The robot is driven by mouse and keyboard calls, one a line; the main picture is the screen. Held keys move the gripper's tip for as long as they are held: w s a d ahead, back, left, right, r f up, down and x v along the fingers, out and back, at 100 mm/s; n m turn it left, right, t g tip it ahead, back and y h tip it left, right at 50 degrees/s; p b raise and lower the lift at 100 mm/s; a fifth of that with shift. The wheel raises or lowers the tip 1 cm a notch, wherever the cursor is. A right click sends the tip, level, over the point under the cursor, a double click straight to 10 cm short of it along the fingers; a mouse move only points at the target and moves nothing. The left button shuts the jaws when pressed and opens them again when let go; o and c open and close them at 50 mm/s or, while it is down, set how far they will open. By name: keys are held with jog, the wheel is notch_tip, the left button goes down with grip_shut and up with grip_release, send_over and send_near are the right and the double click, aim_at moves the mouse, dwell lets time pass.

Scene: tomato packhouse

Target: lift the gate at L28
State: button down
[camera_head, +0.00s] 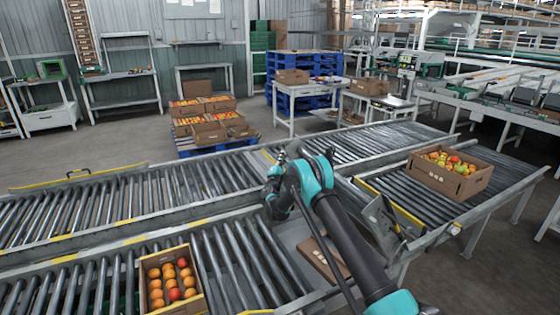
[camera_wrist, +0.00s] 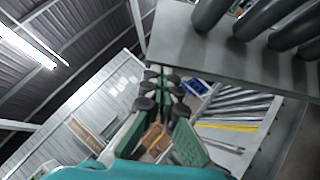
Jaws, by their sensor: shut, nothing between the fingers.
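Several yellow-edged gates stand on the roller conveyors; I cannot read L28 on any of them. One long low gate (camera_head: 78,176) with a dark handle lies along the far side of the left conveyor. Another gate (camera_head: 392,203) stands at the inner end of the right conveyor, just right of my arm.
An open box of orange fruit (camera_head: 172,281) sits on the near left rollers. A carton of mixed fruit (camera_head: 449,172) sits on the right conveyor. A flat brown board (camera_head: 323,259) lies beside my arm. The far rollers (camera_head: 130,208) are clear.

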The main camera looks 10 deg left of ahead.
aim_at(295, 141)
jog(key=w+d+r+m, duration=0.1)
jog(key=d+r, duration=0.1)
jog(key=w+d+r+g, duration=0.1)
jog(key=d+r, duration=0.1)
jog(key=w+d+r+m, duration=0.1)
jog(key=w+d+r, duration=0.1)
jog(key=r, duration=0.1)
jog(key=shift+m+g+h, duration=0.3)
jog(key=shift+h, duration=0.1)
jog(key=shift+f, duration=0.1)
jog(key=s+a, duration=0.1)
jog(key=a, duration=0.1)
jog(key=s+a, duration=0.1)
jog(key=shift+s+a+f, duration=0.35)
jog(key=r+v, duration=0.1)
jog(key=v, duration=0.8)
jog(key=shift+s, duration=0.35)
